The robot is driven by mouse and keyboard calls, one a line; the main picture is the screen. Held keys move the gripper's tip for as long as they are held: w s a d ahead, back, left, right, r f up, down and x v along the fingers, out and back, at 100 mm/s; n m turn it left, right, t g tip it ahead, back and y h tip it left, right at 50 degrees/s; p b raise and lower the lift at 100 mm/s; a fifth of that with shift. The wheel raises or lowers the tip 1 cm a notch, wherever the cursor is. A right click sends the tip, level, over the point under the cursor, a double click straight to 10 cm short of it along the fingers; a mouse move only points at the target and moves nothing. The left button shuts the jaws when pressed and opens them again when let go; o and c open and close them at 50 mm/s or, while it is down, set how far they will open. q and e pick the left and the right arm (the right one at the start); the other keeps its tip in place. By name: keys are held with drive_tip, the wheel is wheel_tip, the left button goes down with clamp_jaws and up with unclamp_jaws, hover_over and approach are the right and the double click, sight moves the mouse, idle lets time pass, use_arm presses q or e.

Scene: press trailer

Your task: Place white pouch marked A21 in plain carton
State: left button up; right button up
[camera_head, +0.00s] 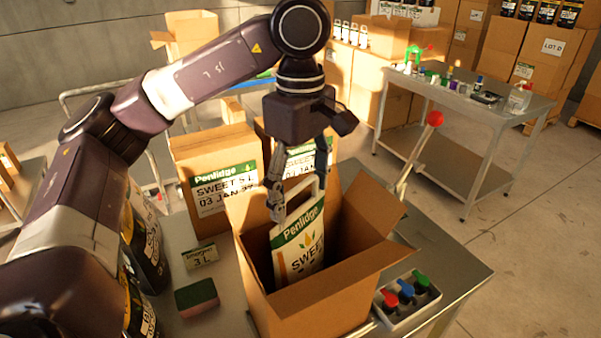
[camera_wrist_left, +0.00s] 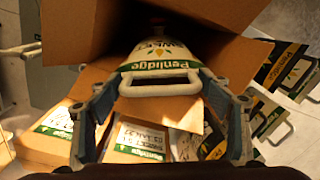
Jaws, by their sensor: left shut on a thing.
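My left gripper (camera_head: 300,192) points down over the plain carton (camera_head: 325,305) and is shut on the handle end of a white pouch (camera_head: 300,245) with a green Penlidge band and the word SWEET. The pouch hangs upright, its lower part inside the open carton near the left wall. I cannot read A21 on it. In the left wrist view the pouch (camera_wrist_left: 160,60) lies between the fingers, its handle slot towards me, with the carton's brown walls (camera_wrist_left: 72,30) around it. The pouch's bottom is hidden. My right gripper is not in view.
Labelled Penlidge cartons (camera_head: 208,180) stand behind the plain carton. A green and red sponge (camera_head: 196,297) and a small sign (camera_head: 200,256) lie left. A tray of coloured items (camera_head: 408,300) sits at the right. A second table (camera_head: 460,110) with small objects stands farther back.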

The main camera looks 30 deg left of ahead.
sight(301, 226)
use_arm(q)
wheel_tip(301, 226, down, 6)
drive_tip(key=shift+r+p, duration=0.15)
drive_tip(key=shift+p, duration=0.4)
wheel_tip(301, 226, down, 3)
drive_tip(key=shift+f+p, duration=0.15)
drive_tip(key=shift+p, duration=0.4)
drive_tip(key=shift+f, duration=0.5)
